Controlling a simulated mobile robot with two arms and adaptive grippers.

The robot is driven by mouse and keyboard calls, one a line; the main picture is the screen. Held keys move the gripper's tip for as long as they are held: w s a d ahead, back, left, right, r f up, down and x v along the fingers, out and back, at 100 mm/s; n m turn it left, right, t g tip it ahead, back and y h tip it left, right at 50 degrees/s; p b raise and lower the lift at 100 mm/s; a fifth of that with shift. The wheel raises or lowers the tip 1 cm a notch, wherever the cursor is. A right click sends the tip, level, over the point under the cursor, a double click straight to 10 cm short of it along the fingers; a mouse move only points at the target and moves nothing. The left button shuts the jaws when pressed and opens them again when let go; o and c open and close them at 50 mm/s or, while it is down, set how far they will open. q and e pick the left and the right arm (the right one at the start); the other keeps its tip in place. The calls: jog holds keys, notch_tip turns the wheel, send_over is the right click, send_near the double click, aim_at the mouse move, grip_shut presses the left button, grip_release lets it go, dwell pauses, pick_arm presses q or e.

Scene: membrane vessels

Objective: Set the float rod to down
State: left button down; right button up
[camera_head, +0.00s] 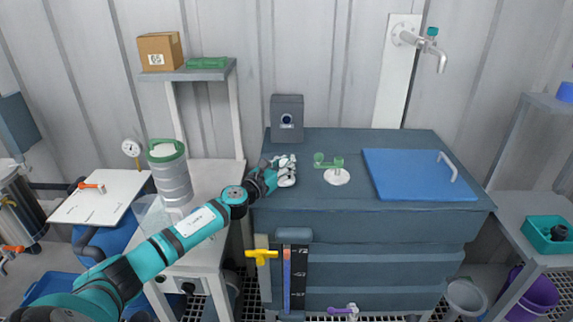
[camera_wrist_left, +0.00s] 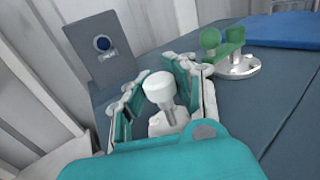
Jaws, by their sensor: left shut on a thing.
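The float rod (camera_wrist_left: 161,88) shows in the left wrist view as a white round knob on a short grey stem above a pale base. My left gripper (camera_head: 284,170) is at the left front part of the blue-grey tank top (camera_head: 330,197). In the left wrist view its fingers (camera_wrist_left: 156,82) stand on either side of the knob and are shut on the rod. In the head view the gripper hides most of the rod. How far the rod stands up is hard to tell. My right gripper is not in view.
A green-handled fitting on a white disc (camera_head: 337,177) stands just right of my gripper. Behind it is a grey box with a dark round button (camera_head: 287,118). A blue lid (camera_head: 417,175) lies at right. A level scale (camera_head: 294,275) and yellow handle (camera_head: 261,256) are on the tank front.

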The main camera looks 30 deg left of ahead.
pick_arm(q)
jog(key=shift+s+d+f, duration=0.1)
jog(key=shift+s+f, duration=0.05)
jog(key=shift+f, duration=0.45)
jog(key=c, duration=1.6)
grip_release()
jog(key=o, duration=0.5)
jog(key=shift+s+r, duration=0.25)
jog(key=shift+o, duration=0.4)
jog(key=shift+r, duration=0.1)
jog(key=shift+w, duration=0.15)
send_over(259, 203)
